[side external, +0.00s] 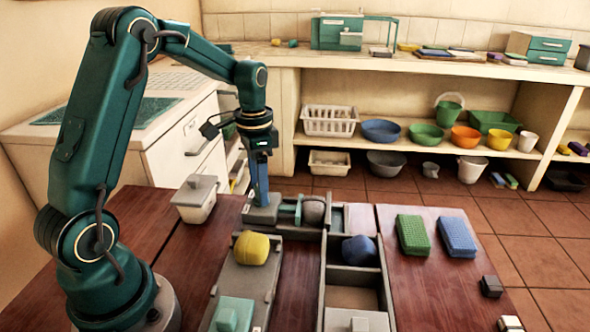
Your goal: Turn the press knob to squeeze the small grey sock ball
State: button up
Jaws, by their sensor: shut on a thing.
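My gripper (261,198) points straight down at the left end of the press (262,216) and is shut on the press knob, which its fingers mostly hide. A teal pusher (290,209) sticks out from the press block to the right. The small grey sock ball (314,209) sits in the press channel just right of the pusher; they look close, but I cannot tell whether they touch. A yellow ball (252,248) rests on a grey tray in front of the press. A blue ball (360,249) sits in a compartment of a grey tray to the right.
A lidded grey box (196,196) stands left of the press. Green (412,235) and blue (457,236) sponge-like blocks lie at right. A teal block (232,314) sits at the front. Bare wood shows between these.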

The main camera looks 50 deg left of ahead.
dwell(0.4)
jog(key=o, duration=1.4)
jog(key=shift+c, duration=0.2)
jog(key=shift+r, duration=2.55)
